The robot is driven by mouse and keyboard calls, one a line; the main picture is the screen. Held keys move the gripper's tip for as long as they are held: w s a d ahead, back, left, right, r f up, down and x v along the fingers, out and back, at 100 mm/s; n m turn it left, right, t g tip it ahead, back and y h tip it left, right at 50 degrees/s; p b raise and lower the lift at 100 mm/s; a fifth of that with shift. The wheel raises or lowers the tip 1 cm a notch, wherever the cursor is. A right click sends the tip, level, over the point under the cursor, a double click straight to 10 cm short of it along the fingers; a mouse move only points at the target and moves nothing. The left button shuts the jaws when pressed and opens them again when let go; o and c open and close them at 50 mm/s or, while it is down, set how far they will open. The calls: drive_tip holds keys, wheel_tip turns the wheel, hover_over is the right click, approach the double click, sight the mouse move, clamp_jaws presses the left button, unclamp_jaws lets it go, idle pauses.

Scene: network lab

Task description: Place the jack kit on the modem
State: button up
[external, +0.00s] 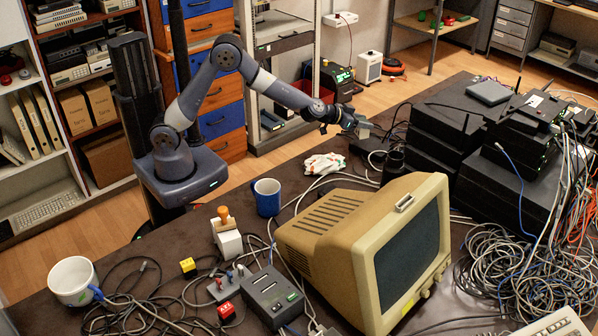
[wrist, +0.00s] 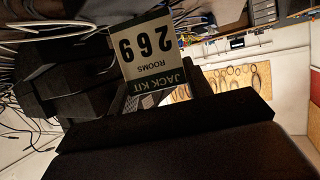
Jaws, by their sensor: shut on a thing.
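My gripper (external: 347,119) is at the far side of the table, shut on the jack kit (external: 363,130), a small grey box. In the wrist view the jack kit (wrist: 152,52) shows a label, upside down, reading JACK KIT, ROOMS, 269. A dark low box (external: 368,146) lies just below and beside the kit, partly hidden by cables; it may be the modem, but I cannot tell for sure. I cannot tell whether the kit touches it. The fingertips are hard to make out in the wrist view.
Stacked black devices (external: 440,125) stand to the right of my gripper, with a grey box (external: 489,92) on top. A beige monitor (external: 330,235), a blue mug (external: 267,197) and white-and-red gloves (external: 324,163) are nearer. Loose cables (external: 505,265) cover much of the table's right side.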

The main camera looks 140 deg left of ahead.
sight(357, 129)
drive_tip(key=shift+f+b, duration=0.85)
drive_tip(key=shift+f, duration=0.85)
drive_tip(key=shift+f, duration=0.1)
drive_tip(key=o, duration=1.1)
drive_tip(key=shift+d+r, duration=0.1)
drive_tip(key=shift+r, duration=0.1)
drive_tip(key=p+v, duration=0.1)
drive_tip(key=v, duration=1)
drive_tip(key=shift+s+d, duration=0.25)
drive_tip(key=shift+d, duration=0.1)
